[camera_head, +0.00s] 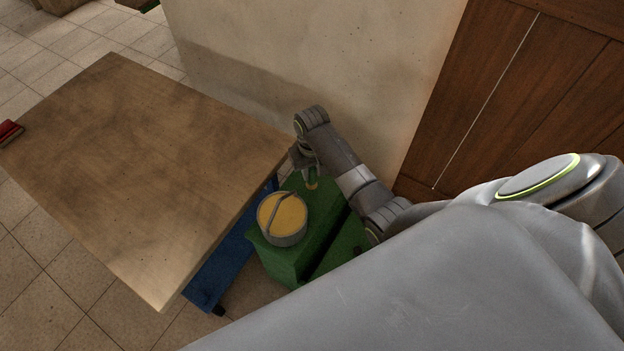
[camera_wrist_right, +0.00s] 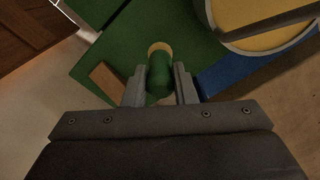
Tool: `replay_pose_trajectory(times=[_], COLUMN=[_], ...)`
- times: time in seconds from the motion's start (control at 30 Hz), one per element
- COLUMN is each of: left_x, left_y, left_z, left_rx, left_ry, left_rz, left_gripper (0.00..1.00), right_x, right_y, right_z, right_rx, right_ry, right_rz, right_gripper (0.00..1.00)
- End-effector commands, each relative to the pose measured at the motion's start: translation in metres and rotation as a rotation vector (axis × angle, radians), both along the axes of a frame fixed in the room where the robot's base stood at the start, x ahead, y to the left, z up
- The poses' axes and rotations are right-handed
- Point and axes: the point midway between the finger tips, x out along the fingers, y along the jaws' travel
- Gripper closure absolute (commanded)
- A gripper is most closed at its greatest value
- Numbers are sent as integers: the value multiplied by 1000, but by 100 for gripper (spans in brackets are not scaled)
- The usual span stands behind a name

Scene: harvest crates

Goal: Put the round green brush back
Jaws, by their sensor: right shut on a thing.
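My right gripper (camera_head: 307,168) is shut on the round green brush (camera_head: 312,181). The brush hangs below the fingers over a green box-like stand (camera_head: 278,262). In the right wrist view the brush (camera_wrist_right: 160,78) sits between the two fingertips (camera_wrist_right: 160,90), its pale tan end pointing away from the gripper. I cannot tell whether that end touches the green top (camera_wrist_right: 125,55). My left gripper is not in view.
A round metal pail (camera_head: 284,239) with yellow contents and a bar across it stands on the green stand, near the brush. A wooden table (camera_head: 140,170) is to the left, mostly bare, with a red object (camera_head: 10,131) at its edge. A pale wall (camera_head: 310,60) rises behind.

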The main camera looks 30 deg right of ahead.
Motion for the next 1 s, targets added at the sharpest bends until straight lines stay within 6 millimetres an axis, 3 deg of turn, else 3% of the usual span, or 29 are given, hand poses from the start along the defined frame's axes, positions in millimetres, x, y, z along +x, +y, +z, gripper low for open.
replay_pose_trajectory(times=[0.1, 0.3, 0.63, 0.67, 0.8, 1.0], left_x=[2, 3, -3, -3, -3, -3], left_y=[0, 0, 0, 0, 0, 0], left_z=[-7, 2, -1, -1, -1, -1], left_rx=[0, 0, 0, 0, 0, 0], left_ry=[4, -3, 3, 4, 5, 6], left_rz=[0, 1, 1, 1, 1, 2], left_gripper=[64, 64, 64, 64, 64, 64], right_x=[-1, 0, 0, 0, 0, 0], right_y=[0, 0, 0, 0, 0, 0], right_z=[-24, -38, -41, -41, -41, -41], right_rx=[0, 1, 0, 0, 0, 0], right_ry=[4, 1, 0, 1, 1, 1], right_rz=[0, 1, 1, 1, 1, 1], right_gripper=[98, 98, 98, 74, 56, 54])
